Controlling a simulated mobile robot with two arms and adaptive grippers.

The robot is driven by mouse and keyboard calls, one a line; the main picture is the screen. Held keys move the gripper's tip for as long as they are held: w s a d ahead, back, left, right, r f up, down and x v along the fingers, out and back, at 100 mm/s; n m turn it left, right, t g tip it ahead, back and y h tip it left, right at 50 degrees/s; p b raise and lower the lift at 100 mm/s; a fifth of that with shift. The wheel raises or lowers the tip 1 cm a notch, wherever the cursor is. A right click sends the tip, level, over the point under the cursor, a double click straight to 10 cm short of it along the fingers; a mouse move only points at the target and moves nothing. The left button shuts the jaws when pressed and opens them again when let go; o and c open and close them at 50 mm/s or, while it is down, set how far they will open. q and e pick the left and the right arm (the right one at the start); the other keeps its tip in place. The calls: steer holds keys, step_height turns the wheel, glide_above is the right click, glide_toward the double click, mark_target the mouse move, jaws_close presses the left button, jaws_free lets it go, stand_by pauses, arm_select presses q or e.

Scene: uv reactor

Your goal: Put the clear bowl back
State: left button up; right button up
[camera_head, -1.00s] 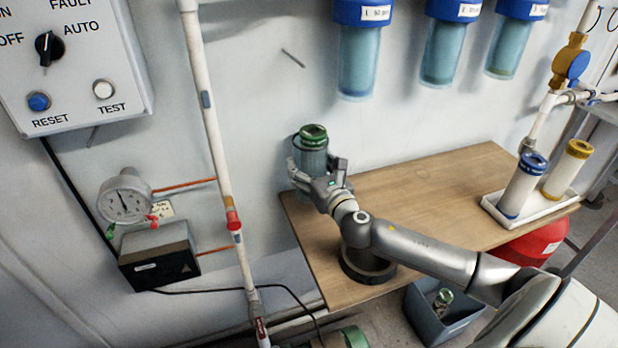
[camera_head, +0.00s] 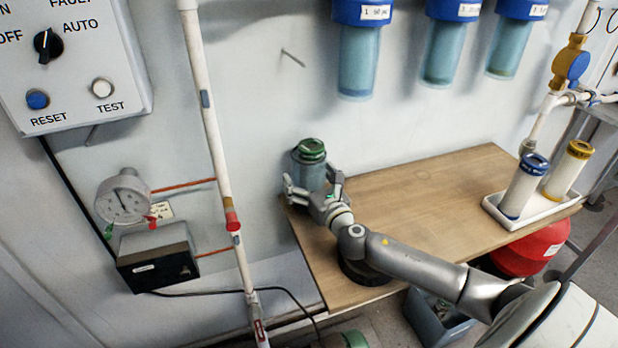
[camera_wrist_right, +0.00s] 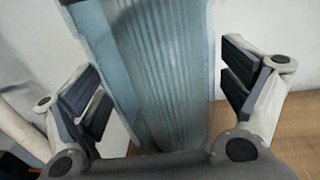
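The clear bowl (camera_head: 308,175), a bluish see-through cup with a ribbed, green-topped cartridge inside, stands at the back left corner of the wooden table, close to the wall. My right gripper (camera_head: 312,192) is around it from the front, fingers spread on either side. In the right wrist view the bowl (camera_wrist_right: 165,75) fills the middle between the open fingers (camera_wrist_right: 168,100), with a visible gap at the right finger; contact at the left finger is unclear. Three blue-capped filter housings (camera_head: 358,55) hang on the wall, each with a bluish bowl below. My left gripper is out of view.
The wooden table (camera_head: 440,205) is mostly bare. A white tray (camera_head: 535,212) with two white cartridges stands at its right end. A dark ring (camera_head: 362,275) lies partly under my arm. A white vertical pipe (camera_head: 213,140) and gauge (camera_head: 123,198) are left. A grey bin (camera_head: 430,322) stands below.

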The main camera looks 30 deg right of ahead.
steer(key=shift+r, duration=0.1)
steer(key=s, duration=0.4)
steer(key=s+a, duration=0.1)
steer(key=s, duration=0.3)
steer(key=s+a, duration=0.1)
steer(key=s, duration=0.2)
steer(key=shift+s+b, duration=0.35)
steer(key=shift+s, duration=0.05)
steer(key=shift+d, duration=0.1)
stand_by(0.3)
